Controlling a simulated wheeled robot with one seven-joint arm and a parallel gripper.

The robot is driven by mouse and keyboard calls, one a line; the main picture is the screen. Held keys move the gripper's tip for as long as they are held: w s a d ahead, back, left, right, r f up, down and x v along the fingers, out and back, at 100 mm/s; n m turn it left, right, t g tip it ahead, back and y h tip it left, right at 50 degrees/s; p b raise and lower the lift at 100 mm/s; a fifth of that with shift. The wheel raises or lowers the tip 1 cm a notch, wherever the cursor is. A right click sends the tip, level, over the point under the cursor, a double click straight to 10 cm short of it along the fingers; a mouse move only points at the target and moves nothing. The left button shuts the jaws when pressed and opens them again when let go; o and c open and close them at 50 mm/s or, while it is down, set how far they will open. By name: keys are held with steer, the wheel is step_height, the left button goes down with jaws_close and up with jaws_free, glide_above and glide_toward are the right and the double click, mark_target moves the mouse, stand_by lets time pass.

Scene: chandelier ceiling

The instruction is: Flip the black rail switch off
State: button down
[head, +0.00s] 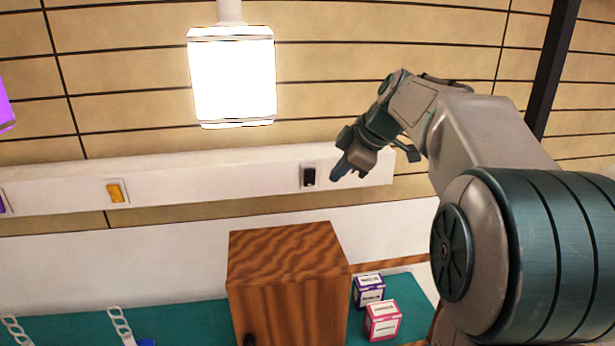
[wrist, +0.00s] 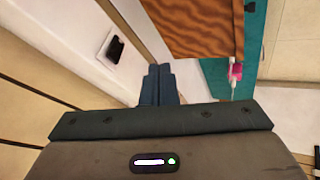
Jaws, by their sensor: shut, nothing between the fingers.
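The black rail switch (head: 309,176) sits in a pale plate near the right end of the white wall rail (head: 230,178). It also shows in the wrist view (wrist: 115,49), to the upper left of my fingers. My gripper (head: 338,172) is just right of the switch in the head view, with its fingers together and empty. In the wrist view the shut fingers (wrist: 158,84) point toward the rail area, with a visible gap to the switch. I cannot tell the rocker's exact position.
An orange switch (head: 115,192) is farther left on the rail. A lit white lamp (head: 232,77) hangs above. A wooden cabinet (head: 285,290) stands below on the teal counter (head: 190,322), with a purple box (head: 369,289) and a pink box (head: 382,321) to its right.

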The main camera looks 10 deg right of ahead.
steer(key=shift+w+d+r+n+t+y, duration=0.15)
steer(key=shift+w+d+r+n, duration=0.3)
steer(key=shift+w, duration=0.2)
steer(key=shift+w+d+r+n+t+y, duration=0.15)
steer(key=shift+w+d+r+n, duration=0.15)
steer(key=shift+w+n, duration=0.3)
steer(key=p, duration=0.3)
glide_toward(310, 177)
steer(key=s+x, duration=0.1)
steer(key=x, duration=0.5)
steer(key=shift+a, duration=0.4)
steer(key=shift+w+f, duration=0.1)
steer(key=shift+f, duration=0.05)
